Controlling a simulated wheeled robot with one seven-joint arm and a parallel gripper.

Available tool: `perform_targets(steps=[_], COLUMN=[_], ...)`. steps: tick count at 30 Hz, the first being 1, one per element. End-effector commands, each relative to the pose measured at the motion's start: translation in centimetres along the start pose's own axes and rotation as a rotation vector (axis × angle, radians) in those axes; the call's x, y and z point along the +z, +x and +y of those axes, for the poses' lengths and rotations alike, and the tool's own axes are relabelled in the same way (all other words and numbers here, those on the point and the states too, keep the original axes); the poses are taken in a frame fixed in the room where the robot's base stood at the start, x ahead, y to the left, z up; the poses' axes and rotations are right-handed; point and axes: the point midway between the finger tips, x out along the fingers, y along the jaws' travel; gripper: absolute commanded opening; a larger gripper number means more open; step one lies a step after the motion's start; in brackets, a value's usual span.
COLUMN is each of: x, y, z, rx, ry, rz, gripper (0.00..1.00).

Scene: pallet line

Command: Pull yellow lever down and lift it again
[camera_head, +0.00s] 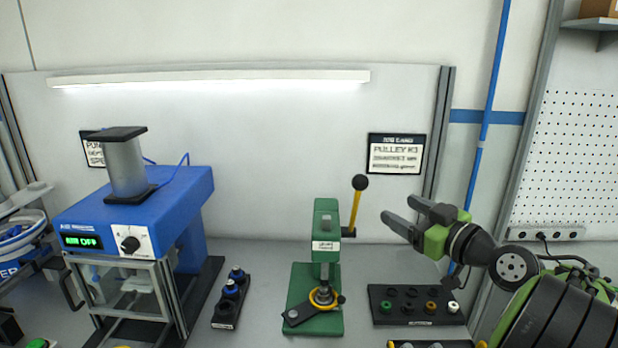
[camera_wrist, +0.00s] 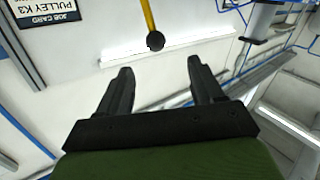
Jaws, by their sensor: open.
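The yellow lever (camera_head: 355,212) points up from the right side of a green press (camera_head: 326,220), with a black ball knob (camera_head: 360,182) at its top. My gripper (camera_head: 397,223) is open and empty, to the right of the lever and apart from it, a little below knob height in the head view. In the wrist view the yellow lever (camera_wrist: 147,14) and its knob (camera_wrist: 155,41) show at the top, beyond the open fingers of my gripper (camera_wrist: 158,82). A yellow ring (camera_head: 322,297) sits on the press base under the ram.
A blue press (camera_head: 140,208) showing OFF stands at the left. A black tray with blue-topped parts (camera_head: 231,290) lies between the presses. A black parts tray (camera_head: 417,305) lies below my gripper. A job card (camera_head: 396,154) hangs behind the lever.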

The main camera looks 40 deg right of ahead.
Motion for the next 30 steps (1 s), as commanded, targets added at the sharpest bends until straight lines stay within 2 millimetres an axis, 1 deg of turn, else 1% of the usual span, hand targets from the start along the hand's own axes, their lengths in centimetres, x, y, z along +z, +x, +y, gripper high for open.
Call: perform_targets(steps=[1,3,5,8,11,18,21,24,27,30], x=[-0.1,-0.2,-0.3,-0.4,-0.5,-0.7,-0.8,-0.8,-0.7,-0.6], y=[-0.7,-0.8,-0.4,0.8,2.4,8.6,11.0,13.0,14.3,14.9], z=[0.7,1.0,0.9,0.8,0.7,0.9,0.9,0.9,1.0,1.1], rx=[0.014,0.020,0.018,0.014,0.010,0.011,0.012,0.013,0.015,0.017], ry=[-0.001,-0.005,-0.005,-0.004,-0.004,-0.003,-0.002,-0.003,-0.003,-0.003], rz=[0.017,0.028,0.028,0.027,0.026,0.026,0.025,0.026,0.024,0.024], gripper=[0.67,0.67,0.67,0.67,0.67,0.67,0.67,0.67,0.67,0.67])
